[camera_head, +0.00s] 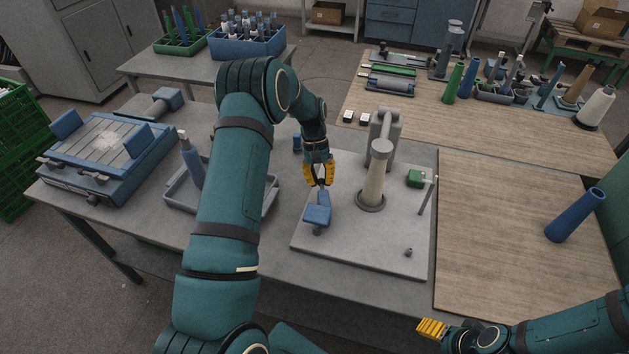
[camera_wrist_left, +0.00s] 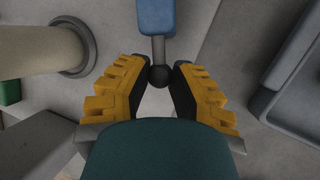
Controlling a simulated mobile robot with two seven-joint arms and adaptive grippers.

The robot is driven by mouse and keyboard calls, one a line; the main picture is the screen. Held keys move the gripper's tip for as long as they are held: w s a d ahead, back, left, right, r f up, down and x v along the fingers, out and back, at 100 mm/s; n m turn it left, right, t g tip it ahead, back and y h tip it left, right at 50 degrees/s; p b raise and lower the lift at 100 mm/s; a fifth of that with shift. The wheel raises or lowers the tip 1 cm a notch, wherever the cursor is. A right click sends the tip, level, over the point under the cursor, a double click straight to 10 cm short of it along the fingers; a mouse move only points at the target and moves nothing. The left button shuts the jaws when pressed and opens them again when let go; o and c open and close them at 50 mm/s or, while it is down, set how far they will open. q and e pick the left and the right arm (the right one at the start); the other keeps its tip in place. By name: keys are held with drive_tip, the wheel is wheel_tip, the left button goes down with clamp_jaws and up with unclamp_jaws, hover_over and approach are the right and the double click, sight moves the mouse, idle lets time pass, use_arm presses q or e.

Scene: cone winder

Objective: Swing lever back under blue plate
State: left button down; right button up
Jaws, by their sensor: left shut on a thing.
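The blue plate (camera_head: 317,207) stands near the left side of the grey base plate (camera_head: 381,247). In the left wrist view, the blue plate (camera_wrist_left: 155,17) is at the top, and the lever's grey rod (camera_wrist_left: 158,48) comes out from it to a dark ball knob (camera_wrist_left: 160,76). My left gripper (camera_head: 321,183) reaches down just behind the blue plate. Its yellow fingers (camera_wrist_left: 158,88) are around the knob, shut on it. In the head view the fingers hide the knob. My right gripper (camera_head: 432,328) is at the bottom right, away from the lever; its finger gap does not show.
A beige cone (camera_head: 374,187) on the winder stands right of my left gripper, with a green block (camera_head: 416,178) beyond. A grey tray (camera_head: 256,203) is to the left, partly behind my arm.

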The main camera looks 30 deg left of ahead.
use_arm(q)
drive_tip(key=m, duration=0.1)
drive_tip(key=w+d+m+g+y, duration=0.1)
drive_tip(key=m, duration=0.1)
drive_tip(key=shift+d+f, duration=0.1)
drive_tip(key=shift+d, duration=0.2)
drive_tip(key=shift+w+d+m, duration=0.15)
drive_tip(key=shift+d+m, duration=0.25)
drive_tip(key=shift+m, duration=0.3)
drive_tip(key=shift+y, duration=0.3)
drive_tip(key=c, duration=0.7)
unclamp_jaws()
drive_tip(key=shift+d, duration=0.1)
drive_tip(key=shift+c, duration=0.2)
drive_tip(key=v, duration=1.2)
drive_tip(key=shift+w, duration=0.2)
